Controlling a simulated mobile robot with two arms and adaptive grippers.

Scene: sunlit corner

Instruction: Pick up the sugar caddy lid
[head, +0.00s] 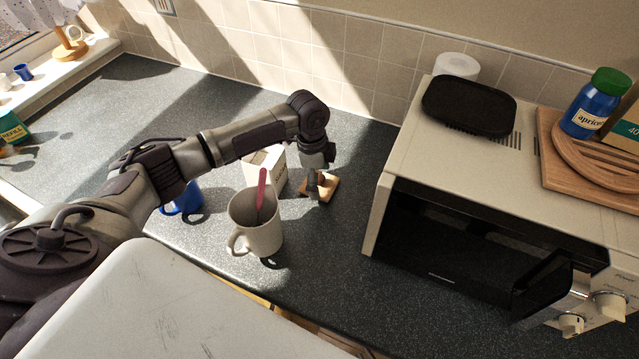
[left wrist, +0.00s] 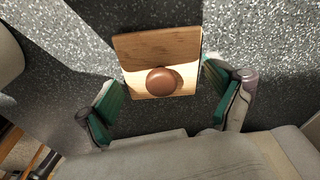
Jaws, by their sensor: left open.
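The sugar caddy lid (head: 332,187), a square of light wood with a round brown knob, lies on the dark counter; in the left wrist view the lid (left wrist: 150,48) shows from above with the knob at its near part. My left gripper (head: 319,181) points down over the lid and partly hides it in the head view. In the left wrist view its open green-padded fingers (left wrist: 164,88) stand to either side of the lid's near part, with nothing held between them. A cream box-shaped container (head: 268,163) stands just left of the lid, partly behind my arm.
A large cream mug (head: 257,233) with a pink-handled utensil stands close at front left. A blue mug (head: 186,200) is partly under my arm. The microwave (head: 405,150), its door dark, stands to the right. Counter between lid and microwave is clear.

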